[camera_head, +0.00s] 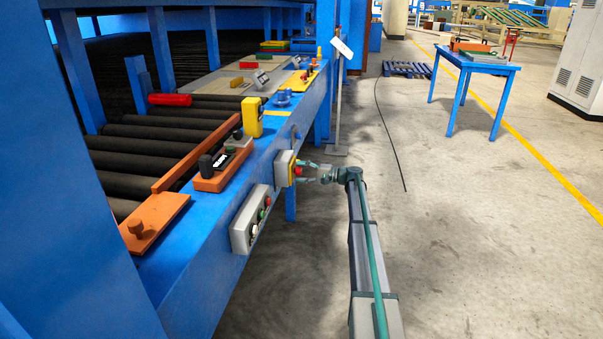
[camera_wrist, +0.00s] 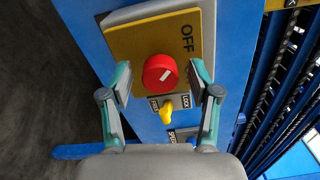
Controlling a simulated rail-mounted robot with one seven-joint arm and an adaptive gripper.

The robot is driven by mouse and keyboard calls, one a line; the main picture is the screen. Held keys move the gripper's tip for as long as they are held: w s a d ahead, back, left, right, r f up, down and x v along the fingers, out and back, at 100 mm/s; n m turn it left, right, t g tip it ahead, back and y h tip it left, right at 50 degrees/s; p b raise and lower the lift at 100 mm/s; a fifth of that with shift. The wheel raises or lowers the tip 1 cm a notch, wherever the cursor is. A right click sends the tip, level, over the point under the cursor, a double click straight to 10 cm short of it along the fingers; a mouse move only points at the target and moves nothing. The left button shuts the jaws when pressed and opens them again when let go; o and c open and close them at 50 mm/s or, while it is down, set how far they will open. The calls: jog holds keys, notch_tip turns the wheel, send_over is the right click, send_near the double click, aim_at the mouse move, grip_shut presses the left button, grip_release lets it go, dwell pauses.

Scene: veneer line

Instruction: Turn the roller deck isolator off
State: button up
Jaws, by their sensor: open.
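The isolator is a yellow-faced grey box (camera_head: 285,167) on the side of the blue roller deck frame. The word OFF is printed sideways on the plate, up and right of the knob. My gripper (camera_head: 308,172) is at the box front. In the wrist view the fingers of my gripper (camera_wrist: 160,80) are open, one on each side of the knob, with gaps visible. Contact cannot be told.
A small yellow lever (camera_wrist: 175,109) with LOCK lettering sits just below the knob, between the fingers. A grey push-button box (camera_head: 250,219) is mounted nearer on the frame. Orange brackets (camera_head: 158,220) lie on the deck edge.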

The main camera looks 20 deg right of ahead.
jog(key=v, duration=1.1)
jog(key=shift+s+d, duration=0.25)
jog(key=shift+d, duration=0.1)
jog(key=s+a+f+n+g+h, duration=0.1)
jog(key=s+a+f+g+h, duration=0.15)
jog(key=s+a+f, duration=0.7)
jog(key=s+a+f+g+h, duration=0.2)
jog(key=s+a+f+g, duration=0.3)
jog(key=s+f, duration=0.7)
jog(key=s+a+f+n+g+h, duration=0.1)
jog(key=s+a+f+g+h, duration=0.15)
jog(key=s+a+f, duration=0.85)
jog(key=s+a+f+n+g+h, duration=0.1)
jog(key=s+a+f+g+h, duration=0.2)
jog(key=s, duration=0.6)
jog(key=s+a+f+n+g, duration=0.1)
jog(key=s+a+f, duration=0.3)
jog(key=s+f, duration=0.3)
jog(key=s+a+n+g+h, duration=0.3)
jog(key=s+a, duration=0.1)
jog(key=s, duration=1)
jog(key=s+a+n+g+h, duration=0.2)
jog(key=s+a, duration=0.1)
jog(key=s, duration=1.1)
notch_tip(320, 180, up, 16)
jog(key=w+t+p, duration=0.1)
jog(key=w+p, duration=0.1)
jog(key=p, duration=1.6)
jog(key=shift+w+r+t, duration=0.2)
jog(key=shift+w+t, duration=0.2)
